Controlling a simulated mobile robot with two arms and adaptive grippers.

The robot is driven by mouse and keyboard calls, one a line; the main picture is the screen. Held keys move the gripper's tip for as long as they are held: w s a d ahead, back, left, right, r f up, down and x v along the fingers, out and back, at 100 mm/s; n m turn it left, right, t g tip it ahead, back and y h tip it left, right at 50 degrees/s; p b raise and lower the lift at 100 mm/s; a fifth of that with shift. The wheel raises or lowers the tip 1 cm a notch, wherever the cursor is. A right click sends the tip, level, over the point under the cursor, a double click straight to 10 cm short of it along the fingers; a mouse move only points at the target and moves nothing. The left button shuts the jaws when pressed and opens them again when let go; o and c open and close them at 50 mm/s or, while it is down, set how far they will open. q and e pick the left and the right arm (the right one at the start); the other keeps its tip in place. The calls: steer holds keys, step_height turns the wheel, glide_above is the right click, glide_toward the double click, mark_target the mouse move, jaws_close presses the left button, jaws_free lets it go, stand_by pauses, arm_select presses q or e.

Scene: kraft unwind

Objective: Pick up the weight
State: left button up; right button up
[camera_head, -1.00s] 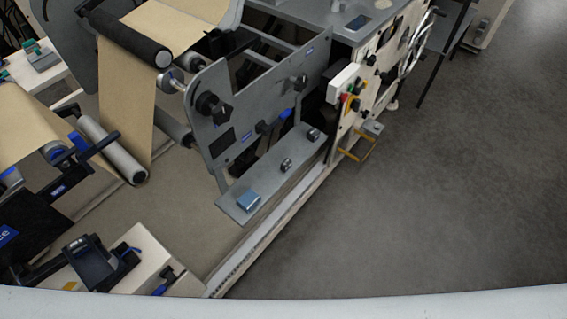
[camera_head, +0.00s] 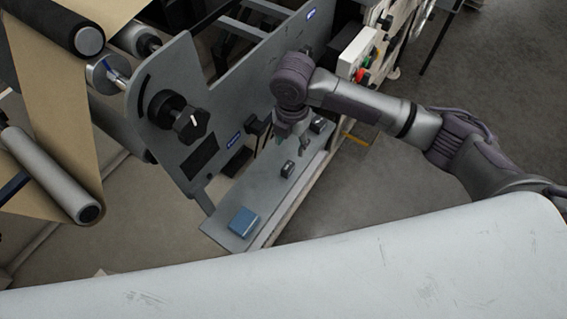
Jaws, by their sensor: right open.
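A grey metal shelf (camera_head: 262,203) juts from the foot of the machine's side plate. Two small dark metal blocks, which look like weights, sit on it: a nearer one (camera_head: 287,169) around the middle and a farther one (camera_head: 318,125) toward the back end. A blue-topped block (camera_head: 242,222) sits at the near end. My right gripper (camera_head: 290,145) points down over the shelf, between the two dark blocks in the picture. It is open and empty. Its height above the shelf is hard to judge. My left gripper is out of view.
The upright side plate (camera_head: 215,120) with a black knob (camera_head: 188,122) stands just left of the shelf. A control box (camera_head: 357,55) with coloured buttons is behind my right arm. Open floor (camera_head: 480,110) lies to the right.

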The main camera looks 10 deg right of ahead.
mark_target(288, 166)
step_height(288, 166, down, 4)
steer(key=shift+s+r, duration=0.1)
steer(key=shift+s, duration=0.05)
step_height(288, 166, down, 2)
steer(key=shift+f, duration=0.5)
steer(key=f, duration=0.4)
steer(key=shift+a+b, duration=0.3)
steer(key=shift+f, duration=0.65)
steer(key=shift+c, duration=0.5)
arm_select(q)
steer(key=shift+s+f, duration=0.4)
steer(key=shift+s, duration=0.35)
arm_select(e)
jaws_close()
